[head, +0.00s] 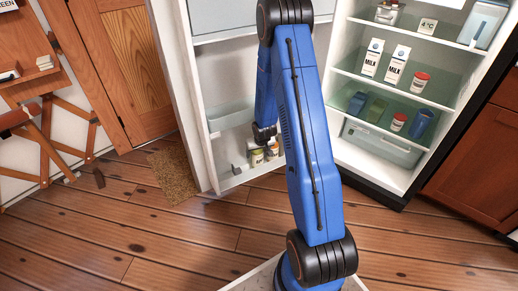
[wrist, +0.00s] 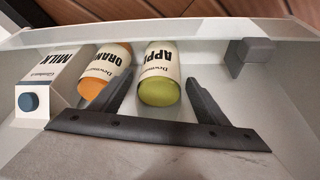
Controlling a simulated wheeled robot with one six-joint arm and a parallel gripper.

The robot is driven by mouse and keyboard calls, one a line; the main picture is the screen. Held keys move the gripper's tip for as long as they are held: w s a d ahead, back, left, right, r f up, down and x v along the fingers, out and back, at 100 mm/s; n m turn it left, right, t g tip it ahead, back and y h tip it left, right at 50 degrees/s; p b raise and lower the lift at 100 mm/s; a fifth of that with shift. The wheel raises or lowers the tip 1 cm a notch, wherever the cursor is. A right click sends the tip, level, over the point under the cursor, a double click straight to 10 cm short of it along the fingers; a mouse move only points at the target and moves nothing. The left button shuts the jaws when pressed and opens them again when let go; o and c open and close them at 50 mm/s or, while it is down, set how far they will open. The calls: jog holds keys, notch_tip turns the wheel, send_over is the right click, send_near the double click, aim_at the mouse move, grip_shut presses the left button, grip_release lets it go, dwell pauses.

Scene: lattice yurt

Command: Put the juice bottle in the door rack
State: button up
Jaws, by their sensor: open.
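A bottle with a white label reading "APPL" and a green end (wrist: 162,92) lies between the two dark fingers of my gripper (wrist: 160,80) in the wrist view. The fingers are open, one on each side of it, with gaps visible. It is in the door rack (wrist: 215,32), beside a similar orange-ended bottle (wrist: 105,72) and a milk carton (wrist: 48,88). In the head view, my gripper (head: 263,134) is at the lower door rack (head: 235,180) of the open fridge door, next to small bottles (head: 257,158). My gripper partly hides the rack there.
A grey block (wrist: 252,55) sits in the rack to the right of the apple bottle, with free room between. The open fridge holds milk cartons (head: 384,60), jars and a clear drawer (head: 382,145). An upper door bin (head: 230,117) is above the lower rack.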

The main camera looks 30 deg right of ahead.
jog(key=v, duration=1.1)
jog(key=shift+s+r, duration=0.1)
jog(key=shift+s, duration=0.05)
jog(key=s+a+r+h, duration=0.15)
jog(key=s+r, duration=0.25)
jog(key=r, duration=0.4)
jog(key=s+a+r, duration=0.2)
jog(key=s+r, duration=0.1)
jog(key=r, duration=0.5)
jog(key=s+a+r+h, duration=0.1)
jog(key=s+a+r, duration=0.1)
jog(key=s+r, duration=0.35)
jog(key=s+a+r+n+y, duration=0.1)
jog(key=s+a+r, duration=0.3)
jog(key=s, duration=0.3)
jog(key=s+a+r+y, duration=0.1)
jog(key=s+a+r, duration=0.3)
jog(key=s, duration=0.4)
jog(key=s+a+r+n+y, duration=0.1)
jog(key=s+a+r, duration=0.3)
jog(key=s, duration=0.3)
jog(key=shift+s+n+t, duration=0.3)
jog(key=shift+s, duration=0.1)
